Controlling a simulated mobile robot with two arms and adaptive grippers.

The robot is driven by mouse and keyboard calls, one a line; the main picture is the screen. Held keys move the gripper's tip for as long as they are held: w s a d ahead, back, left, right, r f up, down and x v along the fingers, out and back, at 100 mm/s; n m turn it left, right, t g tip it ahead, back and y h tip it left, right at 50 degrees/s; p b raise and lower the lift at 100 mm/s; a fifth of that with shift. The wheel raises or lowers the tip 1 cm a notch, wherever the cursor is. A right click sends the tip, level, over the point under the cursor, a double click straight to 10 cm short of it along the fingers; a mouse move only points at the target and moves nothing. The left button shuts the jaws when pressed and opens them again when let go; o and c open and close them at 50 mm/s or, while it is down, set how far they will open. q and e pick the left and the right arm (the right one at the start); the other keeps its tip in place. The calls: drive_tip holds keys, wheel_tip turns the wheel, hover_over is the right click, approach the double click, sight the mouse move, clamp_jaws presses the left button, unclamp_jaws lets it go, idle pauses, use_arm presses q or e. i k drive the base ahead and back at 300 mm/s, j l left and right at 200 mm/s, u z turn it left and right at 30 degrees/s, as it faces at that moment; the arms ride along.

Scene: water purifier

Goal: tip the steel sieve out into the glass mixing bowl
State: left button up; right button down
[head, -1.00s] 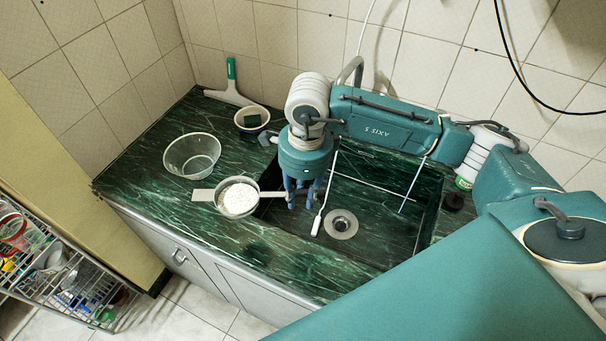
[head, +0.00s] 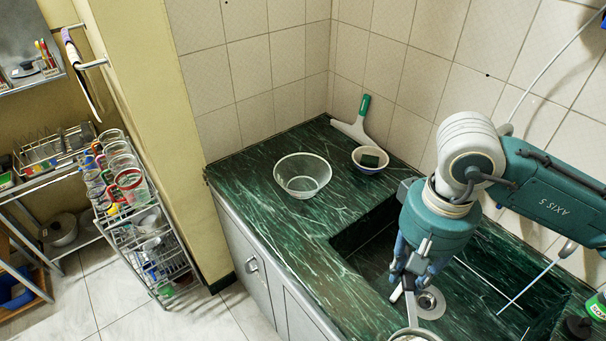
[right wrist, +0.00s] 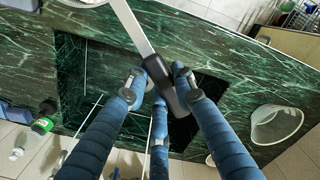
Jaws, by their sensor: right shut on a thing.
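The glass mixing bowl (head: 303,178) stands upright on the green counter, left of the sink. It also shows at the right of the right wrist view (right wrist: 275,124). My right gripper (head: 410,278) hangs over the sink, to the right of and nearer than the bowl. It is shut on the handle of the steel sieve (right wrist: 146,36). In the head view only part of the sieve's rim (head: 415,332) shows at the bottom edge. The sieve's contents are out of sight now. My left gripper is not in view.
A small bowl with a dark green sponge (head: 370,160) and a squeegee (head: 354,127) stand behind the sink. The sink (head: 352,238) has a round drain. A rack with glass mugs (head: 125,175) stands at the left.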

sight(302, 175)
drive_tip(key=i+j+z, duration=0.15)
drive_tip(key=j, duration=0.25)
drive_tip(key=i+j+z, duration=0.1)
drive_tip(key=j, duration=0.3)
drive_tip(key=i+j+z, duration=0.15)
drive_tip(key=j, duration=0.3)
